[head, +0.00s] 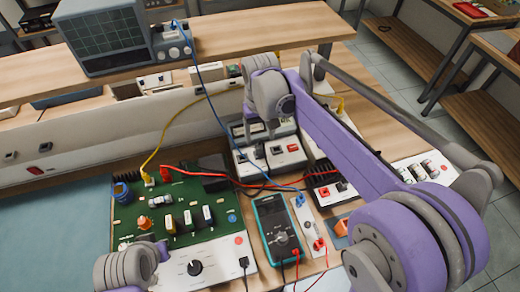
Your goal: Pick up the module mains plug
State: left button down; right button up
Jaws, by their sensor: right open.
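A small black plug (244,263) with a dark lead sits at the lower right of the white front strip of the green circuit board module (185,215). I cannot tell for certain whether it is the module mains plug. My right arm reaches in from the lower right. My right gripper (262,128) is at its far end, above the white socket boxes at the back of the bench, well beyond the black plug. It is open, its fingers small and partly hidden by the wrist. A grey and purple part of my left arm covers the module's lower left corner; its fingers do not show.
A teal multimeter (276,228) with red and black leads lies right of the module. Blue, yellow and red cables cross the bench. White socket boxes (285,152) stand behind. A grey instrument (105,35) sits on the raised shelf (250,42). A blue-grey mat (50,235) lies bare at left.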

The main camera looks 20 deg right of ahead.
aim_at(260, 146)
notch_tip(260, 146, down, 5)
jog(key=shift+f, duration=0.15)
jog(key=shift+s, duration=0.1)
grip_shut()
dwell(0.3)
